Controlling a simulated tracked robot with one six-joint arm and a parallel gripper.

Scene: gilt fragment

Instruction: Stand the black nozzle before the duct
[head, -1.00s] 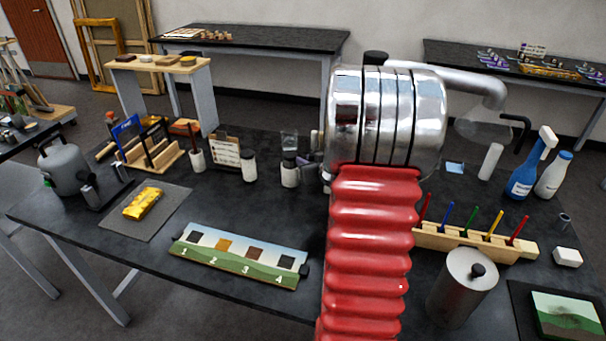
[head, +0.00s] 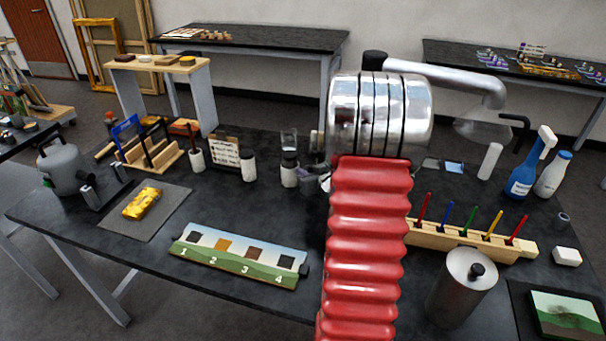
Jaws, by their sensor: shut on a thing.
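My arm, with its chrome drum and red ribbed sleeve, fills the middle of the head view. My gripper does not show; the arm may hide it and whatever it holds. I cannot make out the black nozzle for sure. A grey metal duct pipe (head: 450,76) runs from a black fitting (head: 375,58) behind the arm to the right. It bends down to a clear hood (head: 484,124) above the back right of the table.
On the black table (head: 100,232) stand a painted numbered strip (head: 240,256), a wooden rack of coloured sticks (head: 470,240), a steel canister (head: 458,290) and a blue spray bottle (head: 524,178). A yellow fragment (head: 142,203) lies on a grey mat (head: 168,214) at left.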

